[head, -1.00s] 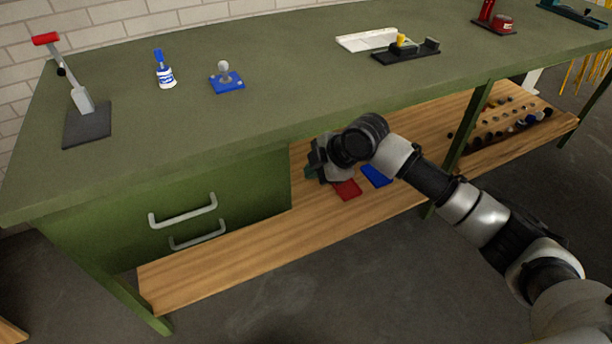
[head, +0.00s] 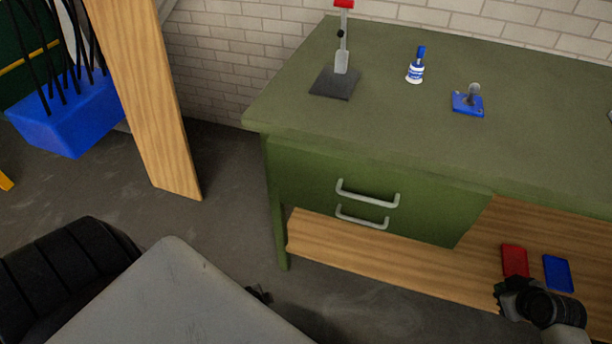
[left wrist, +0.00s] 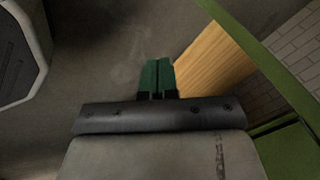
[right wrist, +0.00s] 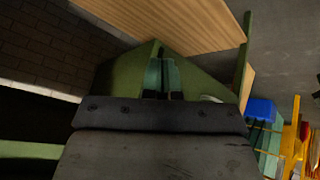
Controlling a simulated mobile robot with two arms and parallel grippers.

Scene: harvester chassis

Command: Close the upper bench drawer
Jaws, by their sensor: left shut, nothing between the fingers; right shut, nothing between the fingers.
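The upper bench drawer shows in the head view with its pale handle (head: 368,192) on the green front under the bench top. Its front looks flush with the lower drawer, and I see no gap. The lower drawer's handle (head: 362,218) sits just below. My right gripper (head: 503,290) is at the lower right, right of the drawers and apart from the handles. Its fingers (right wrist: 160,75) are shut and empty in the right wrist view. My left gripper's fingers (left wrist: 157,76) are shut and empty over the floor in the left wrist view.
Red (head: 515,260) and blue (head: 558,272) trays lie on the lower wooden shelf. A wooden post (head: 145,100) and blue bin (head: 70,115) stand left.

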